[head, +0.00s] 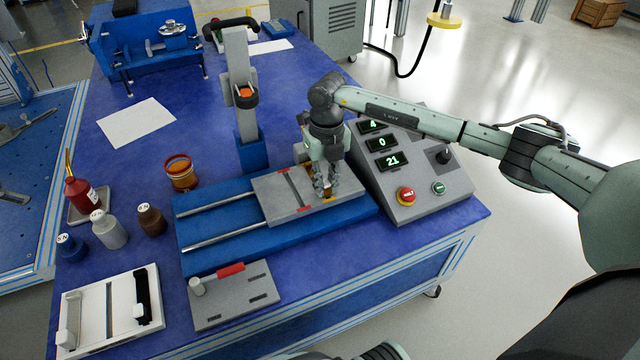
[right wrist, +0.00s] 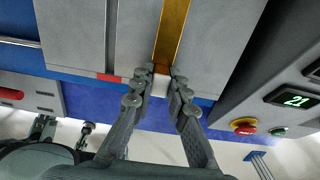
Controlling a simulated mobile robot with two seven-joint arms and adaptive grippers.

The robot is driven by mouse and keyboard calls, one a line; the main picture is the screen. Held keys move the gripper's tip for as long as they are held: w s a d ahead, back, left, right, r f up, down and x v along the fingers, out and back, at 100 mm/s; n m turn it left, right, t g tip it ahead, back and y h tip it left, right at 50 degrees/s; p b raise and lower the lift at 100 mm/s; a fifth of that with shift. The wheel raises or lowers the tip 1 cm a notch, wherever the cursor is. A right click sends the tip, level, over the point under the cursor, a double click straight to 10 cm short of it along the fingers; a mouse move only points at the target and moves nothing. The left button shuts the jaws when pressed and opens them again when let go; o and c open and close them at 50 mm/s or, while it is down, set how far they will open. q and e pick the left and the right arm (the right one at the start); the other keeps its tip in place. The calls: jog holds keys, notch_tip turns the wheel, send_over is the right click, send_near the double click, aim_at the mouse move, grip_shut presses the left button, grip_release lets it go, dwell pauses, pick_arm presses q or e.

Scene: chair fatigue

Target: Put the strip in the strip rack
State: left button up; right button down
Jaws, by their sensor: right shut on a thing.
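The brass-coloured strip (right wrist: 172,35) lies in a groove of the grey sliding plate, running away from my fingers in the right wrist view. Its near end has a white piece (right wrist: 160,82) between my fingertips. My right gripper (head: 327,190) points down over the right part of the plate and is closed on the strip; it also shows in the right wrist view (right wrist: 158,92). The fingers hide most of the strip in the head view. A grey slotted block (head: 235,297) with a red handle stands front left; I cannot tell whether it is the strip rack.
The grey plate (head: 275,204) sits on a blue base with two rails. A grey console (head: 428,190) with lit displays and buttons stands close right of my gripper. A white frame (head: 92,335) lies front left. Bottles (head: 107,228) and an amber jar (head: 181,174) stand left.

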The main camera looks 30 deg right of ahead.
jog(key=shift+r, duration=0.1)
jog(key=shift+r+p, duration=0.85)
jog(key=shift+r, duration=0.2)
jog(key=shift+r+p, duration=1.4)
jog(key=shift+r, duration=0.6)
